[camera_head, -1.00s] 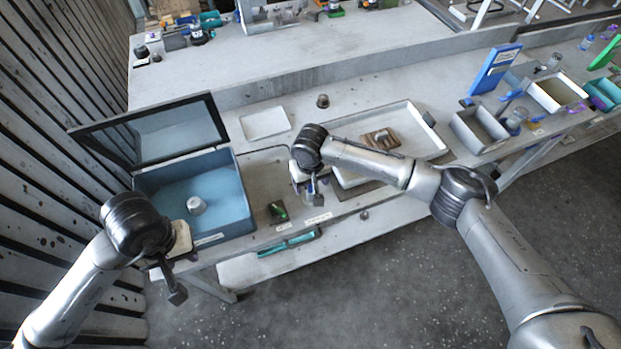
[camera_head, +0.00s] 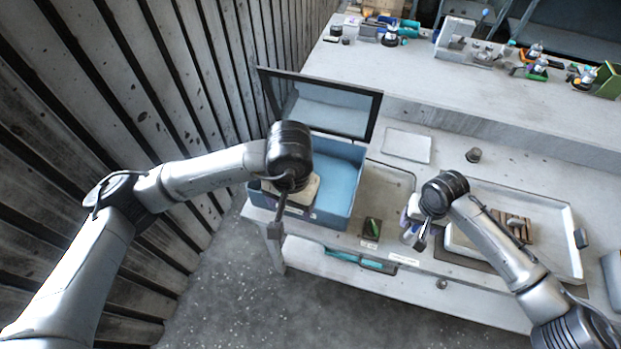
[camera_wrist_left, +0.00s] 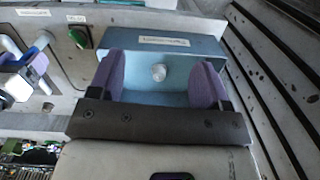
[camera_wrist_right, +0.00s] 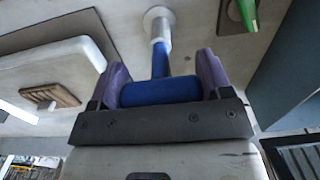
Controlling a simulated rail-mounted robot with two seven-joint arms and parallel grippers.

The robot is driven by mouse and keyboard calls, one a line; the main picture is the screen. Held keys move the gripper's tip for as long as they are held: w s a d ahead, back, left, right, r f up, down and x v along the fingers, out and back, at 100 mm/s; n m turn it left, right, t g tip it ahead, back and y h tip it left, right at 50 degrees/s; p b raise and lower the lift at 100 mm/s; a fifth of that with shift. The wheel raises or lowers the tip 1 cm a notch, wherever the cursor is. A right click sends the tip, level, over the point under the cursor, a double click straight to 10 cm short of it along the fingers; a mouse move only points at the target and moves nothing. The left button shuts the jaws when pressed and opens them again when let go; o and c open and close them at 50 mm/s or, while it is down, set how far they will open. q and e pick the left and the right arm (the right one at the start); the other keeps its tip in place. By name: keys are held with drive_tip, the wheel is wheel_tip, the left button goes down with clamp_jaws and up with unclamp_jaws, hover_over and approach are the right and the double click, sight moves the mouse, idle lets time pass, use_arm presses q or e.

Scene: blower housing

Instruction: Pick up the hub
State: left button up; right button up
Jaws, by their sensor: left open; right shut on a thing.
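My right gripper (camera_head: 411,214) is shut on the bar of a blue T-shaped tool (camera_wrist_right: 160,90). The tool's stem runs to a pale round end (camera_wrist_right: 158,20) over the bench.
The box's glass lid (camera_head: 325,105) stands open at the back. A green-topped item (camera_head: 371,228) lies on the bench between box and right gripper. A white tray (camera_head: 560,220) with a wooden block (camera_head: 513,223) lies to the right. A slatted wall (camera_head: 190,80) rises on the left.

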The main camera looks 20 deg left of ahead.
use_arm(q)
drive_tip(key=s+d+r+n+g+h, duration=0.2)
drive_tip(key=d+r+g+h, duration=0.15)
drive_tip(key=d+h, duration=0.3)
drive_tip(key=s+d+r+n+g+h, duration=0.1)
drive_tip(key=d+r+g+h, duration=0.1)
drive_tip(key=d+g+h, duration=0.45)
drive_tip(key=w+d+r+n+t+h, duration=0.5)
drive_tip(key=w+n+t, duration=0.1)
drive_tip(key=n+t, duration=0.15)
drive_tip(key=w+a+f+n+t+y, duration=0.1)
drive_tip(key=w+a+f+n+t, duration=0.1)
drive_tip(key=w+n+t, duration=0.6)
drive_tip(key=w+a+f+n+t+y, duration=0.2)
drive_tip(key=w+n+t, duration=0.35)
drive_tip(key=n, duration=0.35)
drive_tip(key=w+a+f+n+y, duration=0.4)
drive_tip(key=a+f+n+y, duration=0.1)
drive_tip(key=f+n+y, duration=0.15)
drive_tip(key=s+a+f+n+g+y, duration=0.55)
drive_tip(key=a+f+y, duration=0.35)
drive_tip(key=a, duration=0.2)
drive_tip(key=shift+n+g, duration=0.25)
drive_tip(key=shift+g, duration=0.2)
drive_tip(key=shift+x, duration=5.85)
